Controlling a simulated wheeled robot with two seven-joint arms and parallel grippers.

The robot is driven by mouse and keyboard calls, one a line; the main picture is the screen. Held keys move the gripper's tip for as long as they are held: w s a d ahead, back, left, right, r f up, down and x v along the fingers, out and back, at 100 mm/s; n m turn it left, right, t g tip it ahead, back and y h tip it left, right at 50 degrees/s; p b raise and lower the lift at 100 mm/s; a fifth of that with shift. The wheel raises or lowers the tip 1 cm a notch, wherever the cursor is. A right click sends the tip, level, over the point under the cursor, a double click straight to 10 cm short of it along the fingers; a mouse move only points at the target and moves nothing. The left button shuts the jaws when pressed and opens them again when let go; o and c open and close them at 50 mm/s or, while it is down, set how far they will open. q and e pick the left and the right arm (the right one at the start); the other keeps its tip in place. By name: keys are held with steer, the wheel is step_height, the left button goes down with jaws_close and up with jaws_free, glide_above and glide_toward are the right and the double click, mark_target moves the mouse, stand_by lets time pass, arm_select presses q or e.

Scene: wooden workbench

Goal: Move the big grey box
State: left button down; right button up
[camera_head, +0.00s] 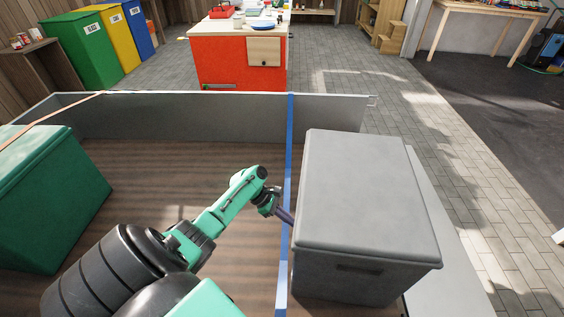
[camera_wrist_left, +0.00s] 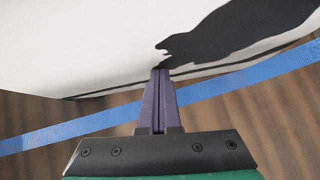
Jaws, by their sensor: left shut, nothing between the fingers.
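The big grey box (camera_head: 358,195) stands on the wooden surface at the right in the head view, with its lid on. It lies to the right of the blue strip (camera_head: 287,200). My left gripper (camera_head: 288,217) reaches across the strip to the box's left side. Its fingers are shut and empty. In the left wrist view the closed purple fingers (camera_wrist_left: 160,100) point at the pale box wall (camera_wrist_left: 90,45), with the arm's shadow on it. I cannot tell whether the tips touch it. My right gripper is not in view.
A green box (camera_head: 45,200) stands at the left. A low grey wall (camera_head: 200,115) closes the far side of the surface. The wooden surface (camera_head: 165,170) between the green box and the strip is bare apart from my arm. Beyond are coloured bins (camera_head: 90,50) and an orange counter (camera_head: 225,65).

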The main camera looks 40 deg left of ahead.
arm_select(q)
steer(key=p+v, duration=0.3)
steer(key=v, duration=1.1)
steer(key=shift+r, duration=0.2)
steer(key=shift+a, duration=0.15)
